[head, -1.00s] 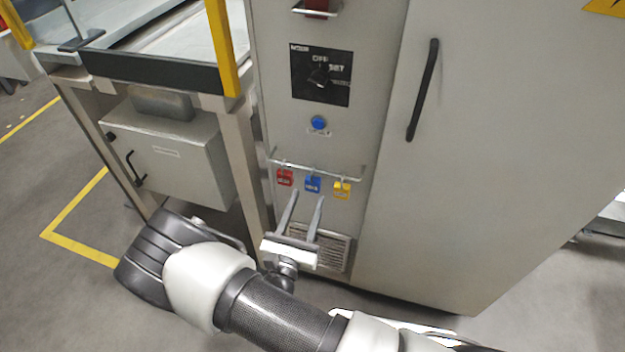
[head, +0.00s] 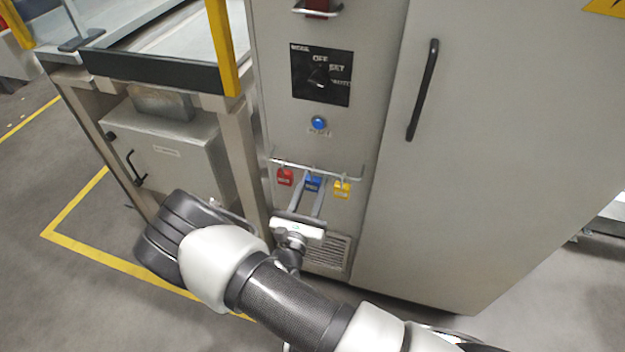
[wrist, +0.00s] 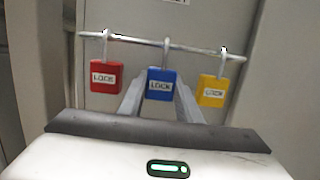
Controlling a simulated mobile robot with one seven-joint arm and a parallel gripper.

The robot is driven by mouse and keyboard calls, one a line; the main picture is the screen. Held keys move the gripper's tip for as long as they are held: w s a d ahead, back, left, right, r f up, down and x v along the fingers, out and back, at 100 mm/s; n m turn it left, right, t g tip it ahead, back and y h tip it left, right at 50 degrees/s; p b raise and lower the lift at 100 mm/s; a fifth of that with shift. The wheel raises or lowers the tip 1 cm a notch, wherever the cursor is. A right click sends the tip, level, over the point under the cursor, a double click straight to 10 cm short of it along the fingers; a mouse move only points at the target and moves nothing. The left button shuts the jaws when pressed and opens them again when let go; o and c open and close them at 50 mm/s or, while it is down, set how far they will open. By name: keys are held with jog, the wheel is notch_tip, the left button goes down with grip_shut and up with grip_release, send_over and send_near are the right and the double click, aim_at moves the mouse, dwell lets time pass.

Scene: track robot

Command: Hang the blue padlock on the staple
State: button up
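The blue padlock (head: 312,184) hangs by its shackle from a horizontal metal rail on the grey cabinet, between a red and a yellow padlock. It also shows upright in the wrist view (wrist: 161,84). My gripper (head: 313,186) has come up from below, its two fingers reaching to either side of the blue padlock. In the wrist view the fingers (wrist: 160,92) appear open, with the padlock between or just beyond the tips; contact cannot be made out. A bent metal loop (head: 317,13) at the top of the head view may be the staple; its upper part is cut off.
The red padlock (head: 284,177) and yellow padlock (head: 342,189) hang close on either side on the rail (head: 350,176). Above are a blue button (head: 319,123) and a black rotary switch (head: 320,77). A yellow post (head: 222,48) stands at left, a door handle (head: 423,90) at right.

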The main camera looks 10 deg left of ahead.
jog(key=shift+c, duration=0.9)
jog(key=shift+r, duration=0.25)
jog(key=shift+r+p, duration=0.4)
jog(key=shift+p, duration=0.15)
jog(key=shift+r, duration=0.15)
jog(key=r+p+v, duration=0.1)
jog(key=r+v, duration=0.1)
jog(key=v, duration=1)
jog(key=shift+s+r+p, duration=0.15)
jog(key=shift+s+p, duration=0.2)
jog(key=shift+s, duration=0.3)
jog(key=shift+a, duration=0.1)
